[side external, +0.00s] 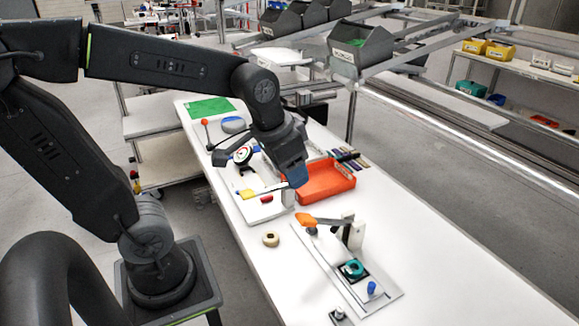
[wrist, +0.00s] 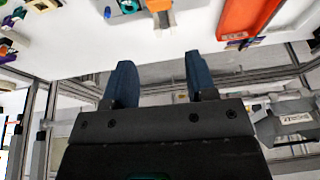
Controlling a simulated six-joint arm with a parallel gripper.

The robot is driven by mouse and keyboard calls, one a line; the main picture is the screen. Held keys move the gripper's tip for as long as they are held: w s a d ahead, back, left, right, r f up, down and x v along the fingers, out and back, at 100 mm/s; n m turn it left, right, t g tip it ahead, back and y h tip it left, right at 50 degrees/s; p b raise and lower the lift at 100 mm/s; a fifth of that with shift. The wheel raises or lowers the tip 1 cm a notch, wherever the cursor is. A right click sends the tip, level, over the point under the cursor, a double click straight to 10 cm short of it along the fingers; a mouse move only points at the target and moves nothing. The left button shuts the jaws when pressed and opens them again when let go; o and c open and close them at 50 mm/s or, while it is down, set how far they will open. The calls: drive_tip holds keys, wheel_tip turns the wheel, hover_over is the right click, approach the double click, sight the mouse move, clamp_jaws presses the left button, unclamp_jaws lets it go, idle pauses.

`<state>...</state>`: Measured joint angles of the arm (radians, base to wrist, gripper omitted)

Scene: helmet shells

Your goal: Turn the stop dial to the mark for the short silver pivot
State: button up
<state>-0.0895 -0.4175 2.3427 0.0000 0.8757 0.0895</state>
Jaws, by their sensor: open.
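My gripper (side external: 296,174) hangs over the table beside the orange tray, well above the white surface. In the wrist view its two blue fingers (wrist: 160,82) stand apart with nothing between them. A round dial with a white, red and black face (side external: 242,154) sits on a white board to the left of the gripper. A teal round part (side external: 352,268) sits on a grey fixture plate (side external: 385,297) nearer the camera. I cannot tell which of these is the stop dial, and no marks are readable. A small metallic piece (side external: 340,314) at the front edge may be a pivot; this is unclear.
The orange tray (side external: 326,182) also shows in the wrist view (wrist: 240,22). A tan ring (side external: 270,239) lies on the table. The table's right side is clear.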

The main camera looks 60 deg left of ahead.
drive_tip(key=w+a+f+m+g, duration=0.2)
drive_tip(key=w+a+f+m, duration=0.1)
drive_tip(key=w+a+f, duration=0.3)
drive_tip(key=w+a+f+m+g, duration=0.2)
drive_tip(key=w+a+f+m, duration=0.1)
drive_tip(key=w+f, duration=0.4)
drive_tip(key=f, duration=0.4)
drive_tip(key=s+f, duration=0.1)
drive_tip(key=f, duration=0.9)
drive_tip(key=shift+s+f, duration=0.1)
drive_tip(key=shift+s, duration=0.1)
drive_tip(key=shift+c, duration=0.2)
drive_tip(key=c, duration=0.9)
